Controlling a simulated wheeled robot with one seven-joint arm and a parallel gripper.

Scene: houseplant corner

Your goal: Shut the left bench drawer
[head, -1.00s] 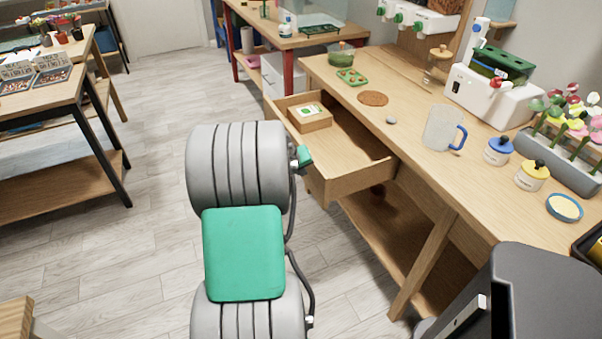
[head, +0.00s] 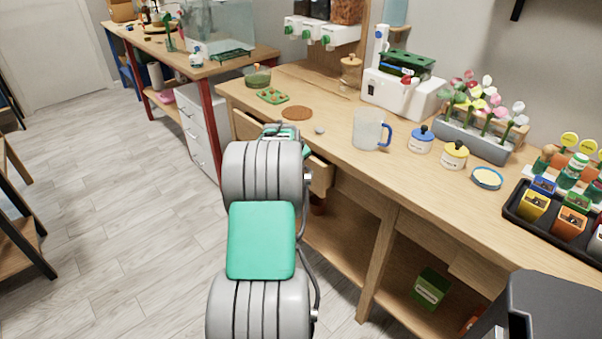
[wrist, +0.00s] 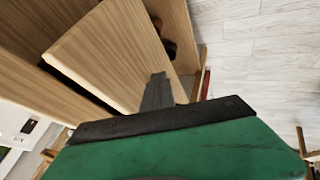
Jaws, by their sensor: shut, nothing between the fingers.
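The left bench drawer (head: 321,177) is pulled out from the wooden bench (head: 340,137) in the head view. My arm covers most of it, so how far it stands out is hard to judge. In the wrist view a pale wooden panel (wrist: 112,50), which looks like the drawer's front, fills the upper left. My gripper (wrist: 158,78) is shut and empty, its fingertips at the edge of this panel. I cannot tell whether they touch it. In the head view the gripper is hidden behind my arm.
On the bench top are a mug (head: 368,129), a cork disc (head: 297,113), a green tray (head: 272,96) and several jars. A green box (head: 430,288) sits on the lower shelf. A white drawer cabinet (head: 200,125) stands beyond.

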